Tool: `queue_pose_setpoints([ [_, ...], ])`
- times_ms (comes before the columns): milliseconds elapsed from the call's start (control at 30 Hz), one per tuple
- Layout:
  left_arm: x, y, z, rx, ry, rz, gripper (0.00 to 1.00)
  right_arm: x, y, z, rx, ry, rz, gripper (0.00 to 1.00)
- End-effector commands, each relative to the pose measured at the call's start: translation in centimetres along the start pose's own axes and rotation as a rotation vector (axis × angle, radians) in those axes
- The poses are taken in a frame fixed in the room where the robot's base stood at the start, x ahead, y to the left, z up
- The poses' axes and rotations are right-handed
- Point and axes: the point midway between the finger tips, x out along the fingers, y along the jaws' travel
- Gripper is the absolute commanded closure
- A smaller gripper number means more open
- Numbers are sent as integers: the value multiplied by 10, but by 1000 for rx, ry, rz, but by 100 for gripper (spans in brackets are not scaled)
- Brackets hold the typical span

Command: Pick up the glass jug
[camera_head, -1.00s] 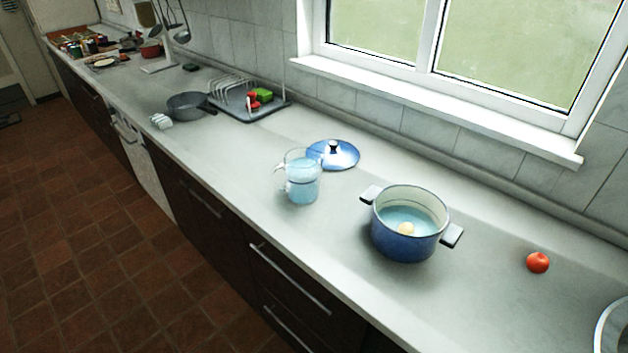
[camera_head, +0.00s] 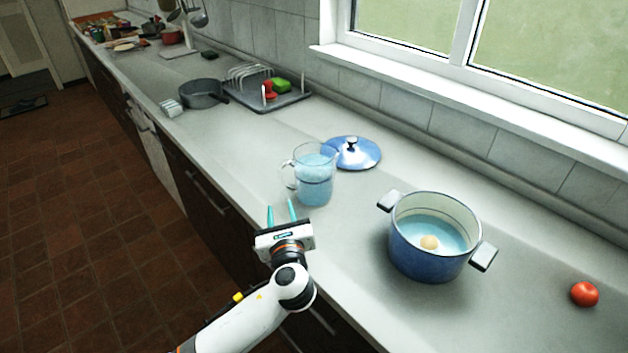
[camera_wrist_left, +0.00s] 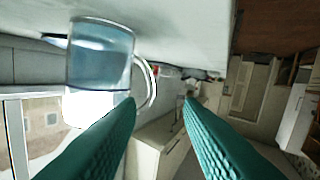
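The glass jug (camera_head: 314,180) stands upright on the worktop, clear glass with pale blue liquid in it. Its handle (camera_head: 288,175) is on its left side. My left gripper (camera_head: 281,213) is in front of the jug, nearer the worktop's front edge, with its two teal fingers apart and nothing between them. In the left wrist view the jug (camera_wrist_left: 100,58) is at the upper left, and its handle (camera_wrist_left: 148,85) shows beyond the gap between the open fingers (camera_wrist_left: 158,100). The fingers are apart from the jug. My right gripper is not in view.
A blue lid (camera_head: 356,155) lies just behind the jug, to its right. A blue pot (camera_head: 425,262) with water and a round pale thing stands to the right, and a tomato (camera_head: 584,293) lies beyond it. A grey pan (camera_head: 202,96) and a dish rack (camera_head: 290,100) stand further left.

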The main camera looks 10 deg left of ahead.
Motion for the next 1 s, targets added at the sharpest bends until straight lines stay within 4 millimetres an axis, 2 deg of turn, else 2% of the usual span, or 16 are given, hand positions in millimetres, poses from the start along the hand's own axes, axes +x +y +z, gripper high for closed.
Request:
queue_pose_setpoints([
  [100,7,10,-14,123,67,19,66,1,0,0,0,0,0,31],
  [200,17,12,-18,155,84,21,66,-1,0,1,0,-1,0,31],
  [500,66,14,-21,152,80,22,66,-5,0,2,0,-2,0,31],
  [733,82,14,-23,149,79,22,66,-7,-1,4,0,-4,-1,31],
  [1000,119,14,-26,148,79,21,66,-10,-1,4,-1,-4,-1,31],
])
